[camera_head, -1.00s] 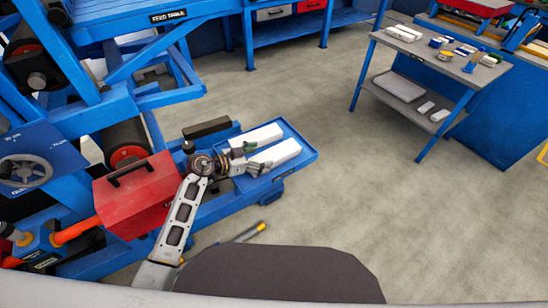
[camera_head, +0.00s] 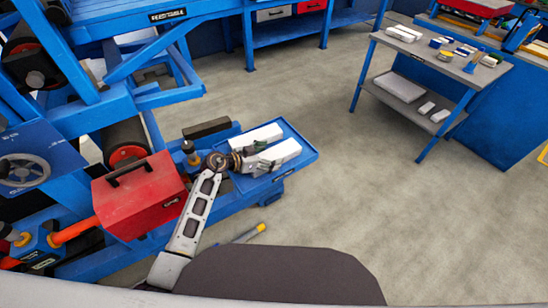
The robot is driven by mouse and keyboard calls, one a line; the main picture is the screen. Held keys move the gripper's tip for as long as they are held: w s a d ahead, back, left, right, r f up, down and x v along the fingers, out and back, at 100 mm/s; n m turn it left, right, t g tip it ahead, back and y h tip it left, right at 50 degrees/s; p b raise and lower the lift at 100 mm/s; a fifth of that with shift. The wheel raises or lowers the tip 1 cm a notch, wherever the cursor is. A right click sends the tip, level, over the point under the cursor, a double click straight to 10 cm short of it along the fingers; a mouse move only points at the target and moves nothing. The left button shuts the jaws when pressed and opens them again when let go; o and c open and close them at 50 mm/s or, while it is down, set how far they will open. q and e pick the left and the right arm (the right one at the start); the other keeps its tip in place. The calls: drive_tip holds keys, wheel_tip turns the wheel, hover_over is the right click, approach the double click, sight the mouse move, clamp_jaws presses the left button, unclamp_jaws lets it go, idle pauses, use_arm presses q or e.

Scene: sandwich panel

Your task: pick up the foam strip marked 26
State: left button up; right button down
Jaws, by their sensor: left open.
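Two white foam strips lie side by side on a blue tray (camera_head: 307,157). One is the far strip (camera_head: 258,136) and the other is the near strip (camera_head: 282,151). No number can be read on either, so I cannot tell which is marked 26. My left gripper (camera_head: 267,156) is open over the left part of the tray, its fingers pointing right at the two strips. It covers part of their left ends, and I cannot tell whether it touches them. My right gripper is not in view.
A red toolbox (camera_head: 140,197) stands left of my left arm. A black block (camera_head: 206,128) lies behind the tray. A blue-framed machine fills the left. A grey-topped cart (camera_head: 440,62) with small items stands at the upper right. The floor between is clear.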

sight(269, 156)
use_arm(q)
drive_tip(key=shift+c, duration=0.3)
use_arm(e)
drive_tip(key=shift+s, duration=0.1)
